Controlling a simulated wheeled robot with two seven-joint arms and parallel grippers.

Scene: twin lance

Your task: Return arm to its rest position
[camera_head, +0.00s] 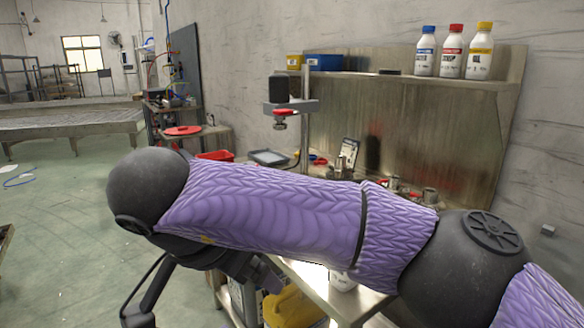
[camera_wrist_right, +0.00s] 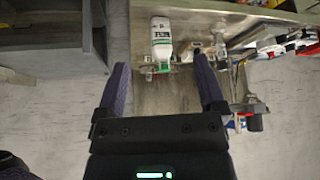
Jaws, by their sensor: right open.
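My right arm, in a purple padded sleeve, crosses the middle and right of the head view. Its bent joint is at the left, and it covers part of the workbench (camera_head: 325,293). In the right wrist view, my right gripper (camera_wrist_right: 160,62) is open with its two fingers wide apart. Nothing is held between them. A white bottle with a green cap (camera_wrist_right: 161,42) shows beyond the fingertips, apart from them as far as I can tell. My left gripper is in neither view.
Three white bottles with blue (camera_head: 426,52), red (camera_head: 452,52) and yellow (camera_head: 480,52) caps stand on the shelf (camera_head: 400,80). A stand with a dark head (camera_head: 291,90) rises behind my arm. A yellow container (camera_head: 292,308) is below the bench. Open floor (camera_head: 60,230) lies left.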

